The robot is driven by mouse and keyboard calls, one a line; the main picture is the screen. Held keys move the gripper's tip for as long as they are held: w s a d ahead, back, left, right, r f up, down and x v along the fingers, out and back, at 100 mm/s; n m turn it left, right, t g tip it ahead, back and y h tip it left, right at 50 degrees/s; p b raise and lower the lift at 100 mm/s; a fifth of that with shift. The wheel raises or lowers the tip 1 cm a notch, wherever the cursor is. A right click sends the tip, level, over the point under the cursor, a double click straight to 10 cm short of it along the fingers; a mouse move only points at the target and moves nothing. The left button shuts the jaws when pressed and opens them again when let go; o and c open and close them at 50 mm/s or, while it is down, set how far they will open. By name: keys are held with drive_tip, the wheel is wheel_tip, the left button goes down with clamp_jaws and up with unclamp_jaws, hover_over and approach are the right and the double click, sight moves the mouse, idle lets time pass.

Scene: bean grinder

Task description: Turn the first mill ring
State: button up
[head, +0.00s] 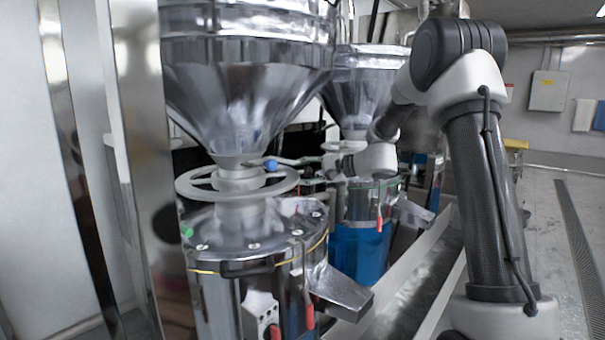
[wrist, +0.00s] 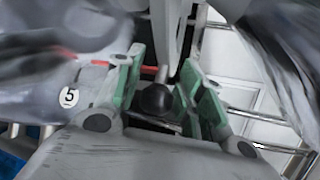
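The first mill's ring (head: 237,182) is a pale spoked hand wheel, level around the neck below the nearest steel hopper (head: 245,95). A blue ball knob (head: 270,165) shows at its right rim. My gripper (head: 290,162) reaches in from the right at the ring's height, its fingers close to that knob. In the wrist view my gripper (wrist: 161,62) has its two green-padded fingers apart. A dark ball knob (wrist: 156,100) appears between them, with no clear contact on either pad. Whether this is the blue knob I cannot tell.
A second mill with a blue body (head: 358,250) and its own hopper (head: 360,90) stands just behind. A steel chute (head: 342,290) juts out from the first mill. A metal post (head: 145,150) stands at left. Open floor (head: 560,280) lies at right.

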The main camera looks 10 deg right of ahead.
clamp_jaws()
drive_tip(key=shift+s, duration=0.15)
